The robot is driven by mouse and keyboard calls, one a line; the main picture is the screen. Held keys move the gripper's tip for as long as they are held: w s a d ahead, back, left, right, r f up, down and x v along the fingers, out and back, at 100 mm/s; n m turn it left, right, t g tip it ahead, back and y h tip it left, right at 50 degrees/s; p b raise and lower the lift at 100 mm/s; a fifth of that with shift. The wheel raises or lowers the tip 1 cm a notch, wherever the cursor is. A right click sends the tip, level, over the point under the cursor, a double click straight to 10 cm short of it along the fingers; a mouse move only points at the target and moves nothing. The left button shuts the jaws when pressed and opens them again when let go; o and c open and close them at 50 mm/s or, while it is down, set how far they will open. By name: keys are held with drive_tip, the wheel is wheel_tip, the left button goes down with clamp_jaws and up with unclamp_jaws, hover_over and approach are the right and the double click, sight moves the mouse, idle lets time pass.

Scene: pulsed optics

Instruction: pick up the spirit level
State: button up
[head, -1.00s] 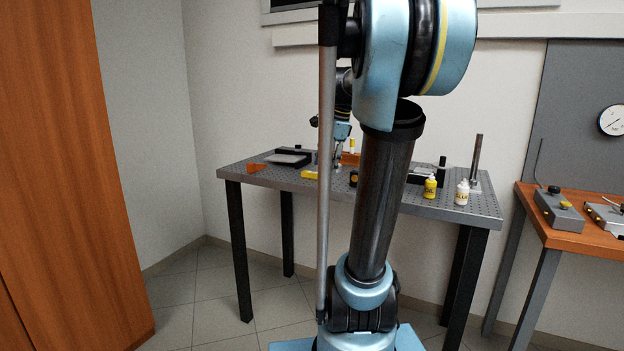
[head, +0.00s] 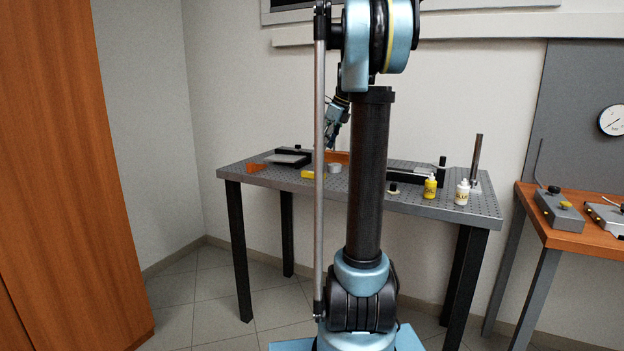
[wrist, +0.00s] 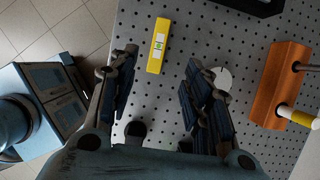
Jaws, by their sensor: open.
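The spirit level is a short yellow bar with a pale green vial (wrist: 159,45), lying flat on the perforated table. In the wrist view it is at the top centre, just beyond the gap between my fingertips. In the head view it is a small yellow bar (head: 313,174) near the table's front edge, partly behind my arm's thin rod. My gripper (wrist: 160,66) is open and empty, its fingers spread either side of the level's line. In the head view my gripper (head: 331,143) hangs tilted above the table, apart from the level.
A pale round piece (wrist: 222,77) lies beside my right finger. An orange holder block (wrist: 278,85) with tools stands to the right. A black item (wrist: 250,5) is at the top. Yellow (head: 430,187) and white bottles (head: 462,192) stand farther right. Perforated table surrounds the level.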

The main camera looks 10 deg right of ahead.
hover_over(318, 173)
wheel_tip(318, 173, down, 7)
drive_tip(key=shift+r, duration=0.2)
drive_tip(key=shift+d+x, duration=0.1)
drive_tip(key=shift+x, duration=1.2)
drive_tip(key=shift+d+x, duration=0.15)
drive_tip(key=shift+x, duration=1.2)
drive_tip(key=shift+f, duration=0.1)
drive_tip(key=shift+s, duration=0.1)
clamp_jaws()
